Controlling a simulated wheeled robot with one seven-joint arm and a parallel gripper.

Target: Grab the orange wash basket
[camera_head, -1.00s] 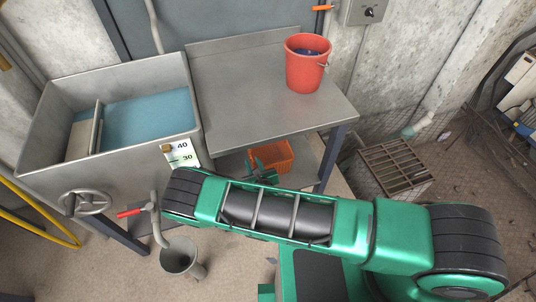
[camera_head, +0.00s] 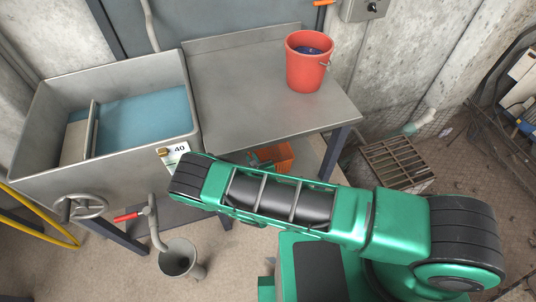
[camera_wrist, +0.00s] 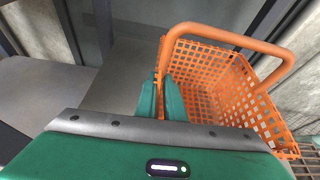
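The orange wash basket (camera_head: 284,155) is on the low shelf under the metal table, partly hidden by my arm in the head view. In the wrist view the basket (camera_wrist: 205,85) is large, with a perforated wall and a thick raised handle across its top. My gripper (camera_wrist: 161,78) is at the basket's left edge in that view. Its two green fingers are close together, with the basket's edge between their tips.
A red bucket (camera_head: 306,70) stands on the metal table (camera_head: 240,95). A sink (camera_head: 60,105) with blue water is at the left, with a handwheel (camera_head: 82,207) below. A grey bucket (camera_head: 179,258) stands on the floor. A table leg (camera_head: 334,152) and a grated box (camera_head: 397,160) flank the basket's right.

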